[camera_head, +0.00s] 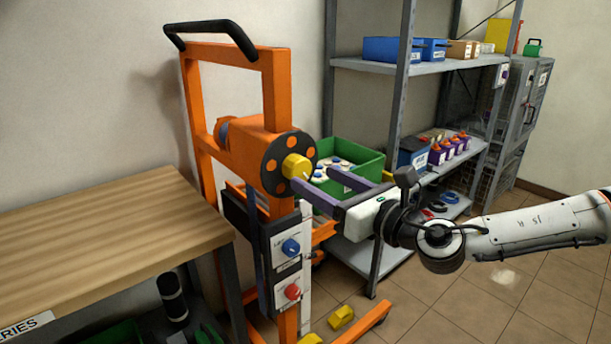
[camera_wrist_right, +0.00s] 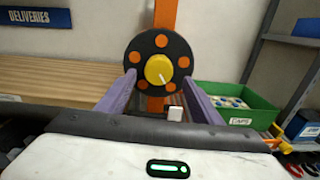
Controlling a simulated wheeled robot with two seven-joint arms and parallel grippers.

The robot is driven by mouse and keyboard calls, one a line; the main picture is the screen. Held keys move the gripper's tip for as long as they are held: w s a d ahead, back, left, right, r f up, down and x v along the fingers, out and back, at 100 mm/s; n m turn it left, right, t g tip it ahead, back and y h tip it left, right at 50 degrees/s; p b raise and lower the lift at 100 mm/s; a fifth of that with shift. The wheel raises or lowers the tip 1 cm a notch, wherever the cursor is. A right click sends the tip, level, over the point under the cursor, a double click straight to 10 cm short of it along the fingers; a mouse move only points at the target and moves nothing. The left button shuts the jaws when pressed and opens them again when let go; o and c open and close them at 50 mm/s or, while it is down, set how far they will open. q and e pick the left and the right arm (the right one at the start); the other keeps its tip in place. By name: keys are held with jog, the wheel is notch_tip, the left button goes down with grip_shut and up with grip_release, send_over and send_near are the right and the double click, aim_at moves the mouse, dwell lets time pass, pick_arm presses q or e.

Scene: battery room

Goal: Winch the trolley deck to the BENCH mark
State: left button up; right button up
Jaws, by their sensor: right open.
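The orange trolley (camera_head: 280,95) stands beside the wooden bench. Its winch has a black disc (camera_head: 272,180) with orange spots and a yellow hub knob (camera_head: 297,167) with a white pointer line. In the right wrist view the yellow knob (camera_wrist_right: 159,70) is centred between my fingers. My right gripper (camera_head: 325,184) is open, its two purple fingers pointing at the disc, one on each side of the knob; I cannot tell whether they touch it. I cannot make out the deck or the BENCH mark. My left gripper is out of view.
The wooden bench (camera_head: 90,250) fills the lower left. A green crate (camera_head: 365,165) of white-topped items sits on the grey shelving (camera_head: 400,95) behind my right gripper. A yellow block (camera_head: 341,317) is near the trolley's foot. Floor at the lower right is clear.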

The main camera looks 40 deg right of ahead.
aim_at(302, 171)
jog(key=shift+w+r, duration=0.15)
jog(key=shift+w, duration=0.25)
jog(key=shift+w+a, duration=0.15)
jog(key=shift+w, duration=0.5)
jog(key=shift+w+r+p, duration=0.15)
jog(key=shift+w+p, duration=0.25)
jog(key=shift+p, duration=0.05)
jog(key=shift+w, duration=0.35)
jog(key=shift+w+a+p, duration=0.1)
jog(key=shift+w+p, duration=0.2)
jog(key=shift+w, duration=0.1)
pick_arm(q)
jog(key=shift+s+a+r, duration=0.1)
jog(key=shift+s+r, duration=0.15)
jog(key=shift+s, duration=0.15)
pick_arm(e)
jog(key=shift+w+f, duration=0.1)
jog(key=shift+f, duration=0.1)
jog(key=c, duration=1.1)
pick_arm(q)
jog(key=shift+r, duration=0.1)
pick_arm(e)
jog(key=shift+o, duration=0.2)
